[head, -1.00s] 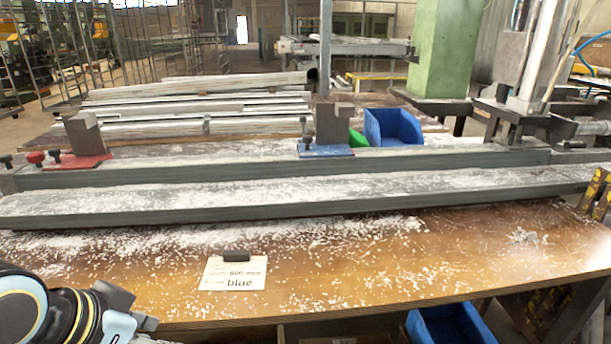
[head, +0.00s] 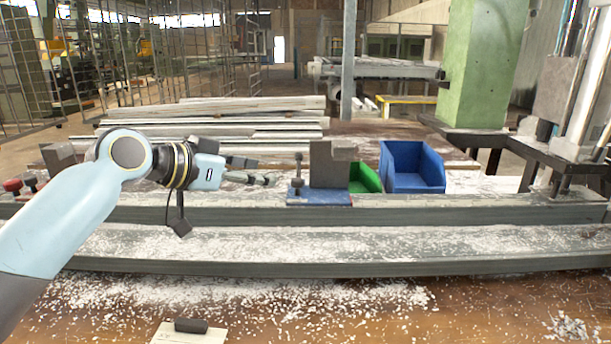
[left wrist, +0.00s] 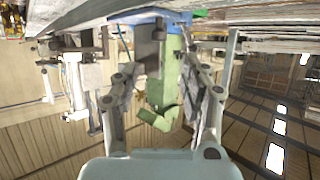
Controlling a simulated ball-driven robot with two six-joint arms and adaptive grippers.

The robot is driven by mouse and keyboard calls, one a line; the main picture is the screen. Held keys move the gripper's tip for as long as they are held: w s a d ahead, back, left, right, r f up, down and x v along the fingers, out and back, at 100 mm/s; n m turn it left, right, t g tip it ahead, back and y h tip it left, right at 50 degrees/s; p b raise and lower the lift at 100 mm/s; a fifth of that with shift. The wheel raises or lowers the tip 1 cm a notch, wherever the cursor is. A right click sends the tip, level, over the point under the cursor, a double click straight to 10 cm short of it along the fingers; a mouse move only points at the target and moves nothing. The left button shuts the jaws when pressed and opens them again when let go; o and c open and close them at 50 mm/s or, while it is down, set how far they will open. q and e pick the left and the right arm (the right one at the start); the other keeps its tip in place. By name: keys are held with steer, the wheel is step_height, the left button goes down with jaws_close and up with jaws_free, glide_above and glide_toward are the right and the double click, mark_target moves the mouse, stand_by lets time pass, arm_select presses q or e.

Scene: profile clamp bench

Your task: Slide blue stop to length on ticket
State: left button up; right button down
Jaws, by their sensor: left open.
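The blue stop (head: 320,197) is a blue plate with a grey upright block and a dark knob, sitting on the long grey rail. My left gripper (head: 262,171) is just left of it at about block height, open and empty, its fingers pointing right and apart from the stop. In the left wrist view the stop's grey block (left wrist: 146,52) appears upside down, between and beyond the spread fingers (left wrist: 165,95).
The red stop's knobs (head: 13,185) show at the far left, partly behind my left arm. A blue bin (head: 412,168) and a green bin (head: 365,178) stand behind and right of the blue stop. The rail right of the stop is clear; white chips cover the bench.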

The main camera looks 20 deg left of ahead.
mark_target(295, 180)
arm_select(q)
steer(key=x, duration=0.8)
steer(key=shift+w+d+f, duration=0.45)
steer(key=shift+w+d, duration=0.05)
steer(key=shift+w, duration=0.2)
arm_select(e)
steer(key=shift+s+a+f, duration=0.1)
steer(key=shift+s+a, duration=0.2)
steer(key=shift+s, duration=0.45)
arm_select(q)
steer(key=shift+c, duration=1)
jaws_close()
arm_select(e)
steer(key=shift+s, duration=0.3)
